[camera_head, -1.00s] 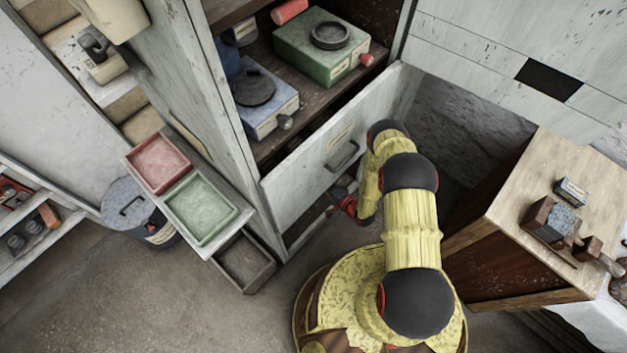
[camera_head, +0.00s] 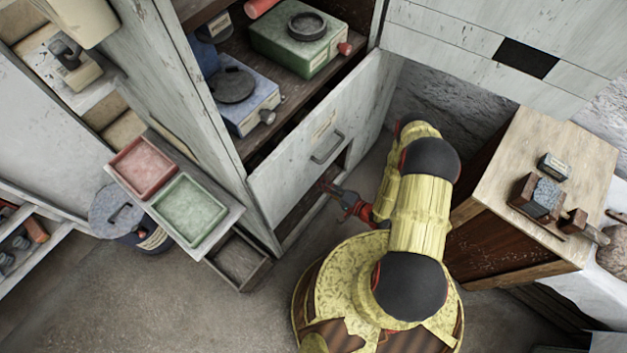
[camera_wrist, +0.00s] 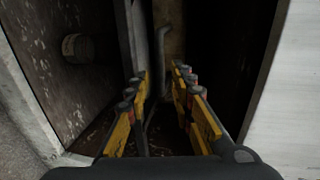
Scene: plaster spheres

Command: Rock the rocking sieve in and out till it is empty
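I cannot make out the rocking sieve for certain in either view. My gripper (camera_head: 329,188) is low, at the dark opening (camera_head: 302,214) beneath the pale cabinet front with the bar handle (camera_head: 327,147). In the wrist view its two yellow-and-black fingers (camera_wrist: 160,80) stand apart. A pale upright edge (camera_wrist: 160,55) and a curved grey rod (camera_wrist: 189,45) show beyond and between the fingertips. I cannot tell whether the fingers touch either one. The inside of the opening is mostly in shadow.
A green box (camera_head: 300,48) and a blue box (camera_head: 240,99) stand on the shelf above. Red (camera_head: 145,168) and green (camera_head: 190,208) trays are at the left, with an open wooden bin (camera_head: 238,262) below. A wooden cabinet (camera_head: 545,150) stands at the right.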

